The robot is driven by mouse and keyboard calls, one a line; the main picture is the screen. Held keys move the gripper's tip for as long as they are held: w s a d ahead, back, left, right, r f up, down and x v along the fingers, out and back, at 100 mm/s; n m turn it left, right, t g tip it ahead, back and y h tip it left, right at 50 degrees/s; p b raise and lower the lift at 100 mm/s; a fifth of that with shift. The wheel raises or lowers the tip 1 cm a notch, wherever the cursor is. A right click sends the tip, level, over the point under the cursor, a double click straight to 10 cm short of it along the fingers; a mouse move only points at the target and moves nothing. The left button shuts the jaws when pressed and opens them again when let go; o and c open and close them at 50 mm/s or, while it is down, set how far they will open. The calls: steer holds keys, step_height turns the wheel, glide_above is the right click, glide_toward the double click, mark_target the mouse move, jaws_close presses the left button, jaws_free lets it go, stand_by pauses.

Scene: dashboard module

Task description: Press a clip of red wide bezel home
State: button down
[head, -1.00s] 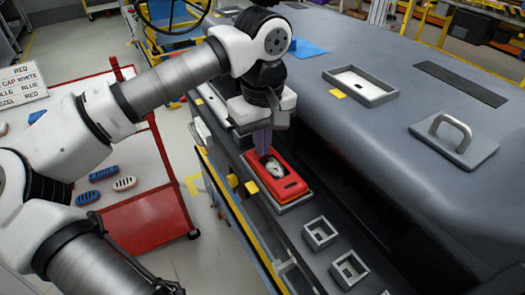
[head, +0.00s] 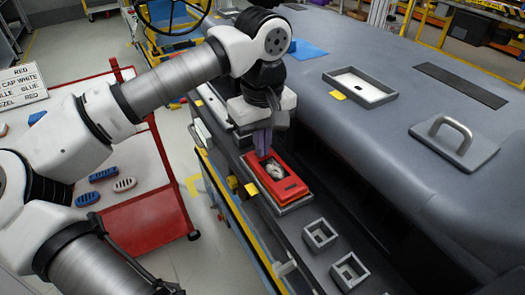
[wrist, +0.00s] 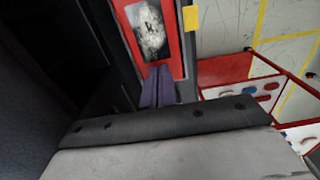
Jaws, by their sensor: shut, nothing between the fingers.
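The red wide bezel (head: 291,190) is a rectangular frame with a dark opening and a pale round part inside. It lies on a grey seat on the dark ledge in front of the dashboard. In the wrist view the bezel (wrist: 129,35) is at the top centre, its near end partly behind the fingers. My gripper (head: 262,154) points down, with its purple fingers shut and empty, at the far end of the bezel. In the wrist view the fingertips (wrist: 160,69) are at that end's edge. I cannot tell whether they touch it. The clips cannot be made out.
Two square grey sockets (head: 320,234) sit along the ledge nearer the camera. A grey handle plate (head: 455,148) and a framed opening (head: 359,88) are on the dashboard. A red-edged cart (head: 150,215) with slotted parts is at left.

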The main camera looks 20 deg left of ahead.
step_height(320, 180, up, 8)
steer(key=p, duration=0.4)
steer(key=shift+f, duration=0.15)
